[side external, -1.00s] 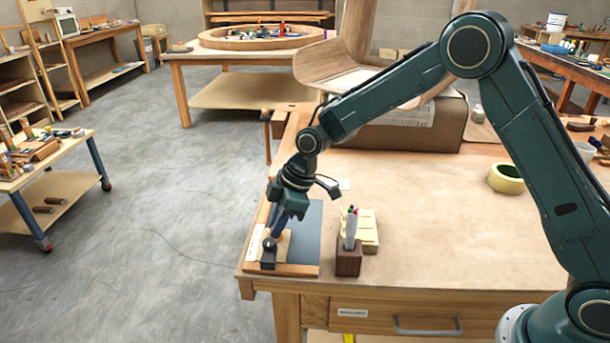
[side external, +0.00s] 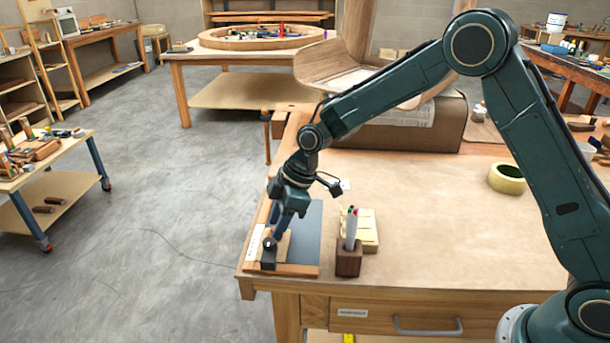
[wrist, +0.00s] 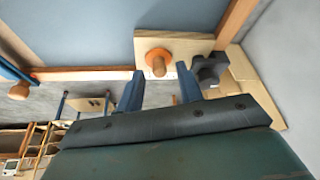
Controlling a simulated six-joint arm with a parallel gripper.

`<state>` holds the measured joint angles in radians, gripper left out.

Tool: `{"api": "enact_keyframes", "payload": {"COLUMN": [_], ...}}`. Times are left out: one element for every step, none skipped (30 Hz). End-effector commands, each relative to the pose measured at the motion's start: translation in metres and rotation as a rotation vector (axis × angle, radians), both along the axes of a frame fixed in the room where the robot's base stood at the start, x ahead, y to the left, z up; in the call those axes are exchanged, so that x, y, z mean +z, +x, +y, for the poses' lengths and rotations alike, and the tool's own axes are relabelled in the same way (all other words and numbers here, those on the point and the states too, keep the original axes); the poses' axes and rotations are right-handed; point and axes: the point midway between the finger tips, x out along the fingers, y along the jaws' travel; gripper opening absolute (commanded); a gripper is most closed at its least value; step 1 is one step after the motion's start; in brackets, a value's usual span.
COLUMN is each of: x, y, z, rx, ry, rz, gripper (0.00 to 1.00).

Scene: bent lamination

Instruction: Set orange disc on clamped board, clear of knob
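The orange disc (wrist: 172,52), with a wooden peg on top, lies on the light clamped board (wrist: 203,45) in the wrist view, near the board's edge. The dark clamp knob (wrist: 207,70) is beside it to the right, with a visible gap. My gripper (wrist: 159,72) has its two blue fingers apart, one on each side of the peg in the picture, with gaps between. In the side view, my gripper (side external: 275,238) points down just above the board and the dark knob (side external: 269,243). The disc is largely hidden there.
The board sits on a wood-edged blue-grey panel (side external: 309,235) at the bench's front left corner. A dark pen holder (side external: 348,262) with pens and a pale block stack (side external: 367,232) stand close on the right.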

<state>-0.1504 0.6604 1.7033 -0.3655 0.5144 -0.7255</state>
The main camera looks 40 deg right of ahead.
Motion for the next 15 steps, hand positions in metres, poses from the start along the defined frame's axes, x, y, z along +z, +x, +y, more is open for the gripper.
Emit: {"api": "enact_keyframes", "payload": {"x": [0.005, 0.008, 0.012, 0.015, 0.019, 0.024, 0.028, 0.033, 0.039, 0.044, 0.048, 0.055, 0.06, 0.064, 0.07], "y": [0.0, -0.001, -0.001, -0.002, -0.003, -0.004, -0.005, -0.005, -0.006, -0.007, -0.008, -0.01, -0.01, -0.011, -0.012], "z": [-0.002, -0.003, -0.004, -0.005, -0.007, -0.009, -0.01, -0.012, -0.015, -0.016, -0.018, -0.02, -0.022, -0.024, -0.026], "rx": [-0.001, -0.001, -0.001, -0.001, -0.001, -0.001, -0.002, -0.002, -0.002, -0.003, -0.002, -0.002, -0.001, -0.001, -0.001], "ry": [0.0, 0.001, 0.001, 0.002, 0.001, 0.001, 0.001, 0.001, 0.001, 0.001, 0.0, 0.001, 0.001, 0.001, 0.0], "rz": [-0.002, -0.003, -0.004, -0.003, -0.003, -0.004, -0.005, -0.004, -0.004, -0.005, -0.004, -0.005, -0.006, -0.005, -0.006], "gripper": [0.36, 0.36, 0.36, 0.36, 0.36, 0.36, 0.36, 0.36, 0.36, 0.36, 0.36, 0.36, 0.36, 0.36, 0.36]}}
